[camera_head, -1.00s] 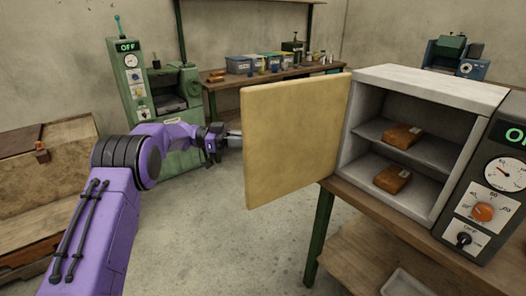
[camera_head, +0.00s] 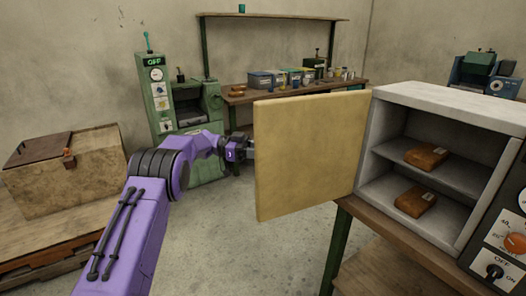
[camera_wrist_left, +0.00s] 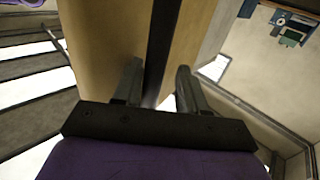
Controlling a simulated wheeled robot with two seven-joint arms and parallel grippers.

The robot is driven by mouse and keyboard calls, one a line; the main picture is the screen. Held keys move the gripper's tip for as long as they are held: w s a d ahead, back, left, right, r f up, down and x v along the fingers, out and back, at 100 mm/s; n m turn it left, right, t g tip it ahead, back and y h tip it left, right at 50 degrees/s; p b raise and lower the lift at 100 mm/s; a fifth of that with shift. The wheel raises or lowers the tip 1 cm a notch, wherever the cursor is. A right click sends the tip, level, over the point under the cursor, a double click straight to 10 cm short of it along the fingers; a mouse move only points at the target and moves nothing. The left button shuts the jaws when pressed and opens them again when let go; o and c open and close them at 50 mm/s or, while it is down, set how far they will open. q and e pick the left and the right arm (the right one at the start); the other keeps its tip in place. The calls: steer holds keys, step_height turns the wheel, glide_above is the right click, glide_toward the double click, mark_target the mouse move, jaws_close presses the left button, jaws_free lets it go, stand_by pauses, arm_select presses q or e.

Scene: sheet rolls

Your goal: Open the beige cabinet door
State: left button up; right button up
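The beige cabinet door (camera_head: 310,155) stands swung wide open, out to the left of the white cabinet (camera_head: 450,105). Its plain inner face is towards me in the head view. My left gripper (camera_head: 250,150) is at the door's left edge, its tips partly hidden behind the door. In the left wrist view, the fingers of this gripper (camera_wrist_left: 157,88) are apart, one on each side of a dark upright strip (camera_wrist_left: 162,45) in front of beige surfaces. A gap shows beside the strip, and a firm hold is not visible. My right gripper is not in view.
Two brown packages (camera_head: 426,156) lie on the cabinet's shelves. The cabinet stands on a wooden table (camera_head: 400,240) beside a control panel (camera_head: 505,240). A green machine (camera_head: 165,100) and a wooden box (camera_head: 65,170) are at the left. The floor (camera_head: 230,235) before the door is clear.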

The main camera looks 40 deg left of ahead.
arm_select(q)
steer(key=shift+s+a, duration=0.3)
steer(key=shift+a, duration=0.2)
steer(key=b+v, duration=0.2)
steer(key=v, duration=0.8)
steer(key=shift+b, duration=0.3)
steer(key=shift+a+f, duration=0.15)
